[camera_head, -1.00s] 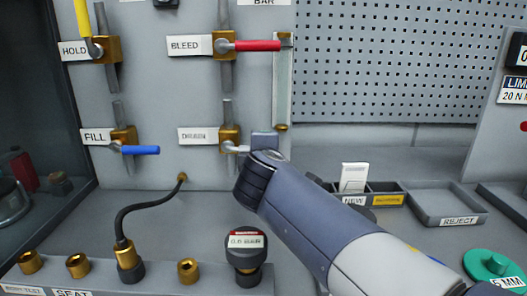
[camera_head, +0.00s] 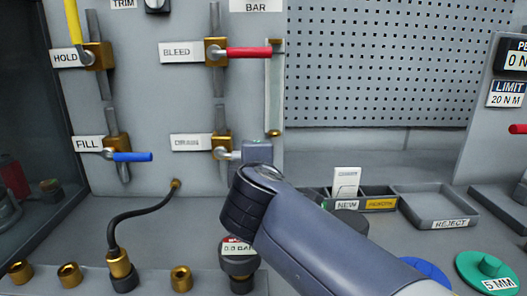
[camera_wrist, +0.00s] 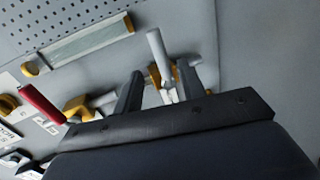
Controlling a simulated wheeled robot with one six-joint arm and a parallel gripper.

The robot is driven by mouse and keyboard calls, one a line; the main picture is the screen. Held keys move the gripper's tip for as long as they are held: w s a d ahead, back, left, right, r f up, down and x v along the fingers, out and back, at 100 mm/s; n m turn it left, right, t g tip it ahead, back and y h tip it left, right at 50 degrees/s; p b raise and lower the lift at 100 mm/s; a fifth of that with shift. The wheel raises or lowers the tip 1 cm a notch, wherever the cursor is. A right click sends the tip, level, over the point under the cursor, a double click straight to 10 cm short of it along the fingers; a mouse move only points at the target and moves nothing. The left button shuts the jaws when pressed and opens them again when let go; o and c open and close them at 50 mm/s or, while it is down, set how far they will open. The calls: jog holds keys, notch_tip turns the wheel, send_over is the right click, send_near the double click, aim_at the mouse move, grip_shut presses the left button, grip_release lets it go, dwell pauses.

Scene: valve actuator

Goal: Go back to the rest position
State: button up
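The DRAIN valve (camera_head: 221,149) is a brass body on a grey pipe on the upright panel, with a pale label at its left. Its pale lever points right in the head view. Whether a finger touches the lever cannot be told.
The red BLEED lever (camera_head: 249,53) and a sight tube (camera_head: 274,90) are above my gripper. The blue FILL lever (camera_head: 132,157) is left. A gauge (camera_head: 239,262) stands below my wrist. NEW bins (camera_head: 346,205) and a REJECT tray (camera_head: 440,203) are right.

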jog(key=x, duration=1)
jog(key=shift+w, duration=0.1)
jog(key=shift+r, duration=0.1)
jog(key=a+v, duration=0.1)
jog(key=v, duration=1)
jog(key=x, duration=0.7)
jog(key=d+x, duration=0.1)
jog(key=x, duration=0.3)
jog(key=shift+w+f, duration=0.15)
jog(key=shift+f, duration=0.05)
jog(key=shift+r+n+p, duration=0.3)
jog(key=shift+r+p, duration=0.3)
jog(key=shift+s+r, duration=0.2)
jog(key=shift+s, duration=0.05)
jog(key=shift+n+h+p, duration=0.3)
jog(key=shift+h+p, duration=0.05)
jog(key=shift+h, duration=0.05)
